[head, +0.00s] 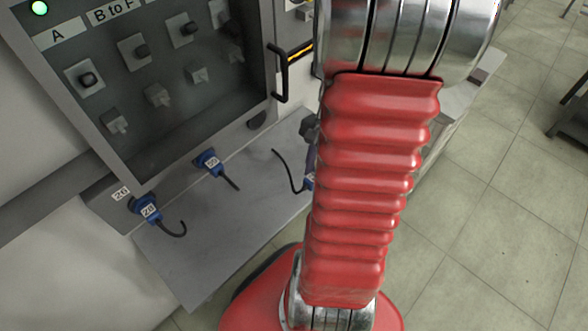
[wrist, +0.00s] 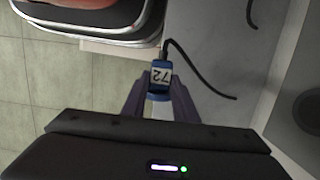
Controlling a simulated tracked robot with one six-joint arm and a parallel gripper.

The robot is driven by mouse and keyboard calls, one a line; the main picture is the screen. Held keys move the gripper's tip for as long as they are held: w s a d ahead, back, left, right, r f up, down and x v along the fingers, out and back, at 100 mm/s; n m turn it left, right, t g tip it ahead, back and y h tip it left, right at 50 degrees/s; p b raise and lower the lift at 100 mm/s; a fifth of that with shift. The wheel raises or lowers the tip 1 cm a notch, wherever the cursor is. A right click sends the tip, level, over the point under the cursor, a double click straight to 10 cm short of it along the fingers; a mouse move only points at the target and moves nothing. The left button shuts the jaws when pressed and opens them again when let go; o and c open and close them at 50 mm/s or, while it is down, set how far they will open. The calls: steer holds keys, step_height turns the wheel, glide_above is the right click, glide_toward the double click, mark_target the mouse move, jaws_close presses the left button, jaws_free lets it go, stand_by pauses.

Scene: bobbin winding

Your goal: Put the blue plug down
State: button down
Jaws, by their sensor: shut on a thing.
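The blue plug (wrist: 161,66), with a white label that seems to read 72 and a black cable, is between the fingers of my gripper (wrist: 160,92) in the wrist view. The fingers are shut on it. In the head view, only a sliver of this blue plug (head: 309,181) and its cable show at the left edge of my red arm, over the right part of the grey shelf (head: 200,262). My arm hides most of the gripper there. I cannot tell whether the plug touches the shelf.
Two other blue plugs with cables, one labelled 28 (head: 149,210) and another (head: 208,161), are at the shelf's back edge. A panel with several sockets (head: 160,95) and a black handle (head: 281,75) stands behind. The shelf's front middle is clear.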

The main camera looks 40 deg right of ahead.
steer(key=w+f, duration=0.3)
steer(key=w, duration=0.4)
steer(key=shift+w, duration=0.25)
steer(key=shift+a+f, duration=0.1)
step_height(320, 180, down, 3)
steer(key=shift+f, duration=0.15)
steer(key=shift+w+f, duration=0.15)
steer(key=shift+f, duration=0.1)
steer(key=shift+f, duration=0.55)
steer(key=c, duration=1.4)
jaws_free()
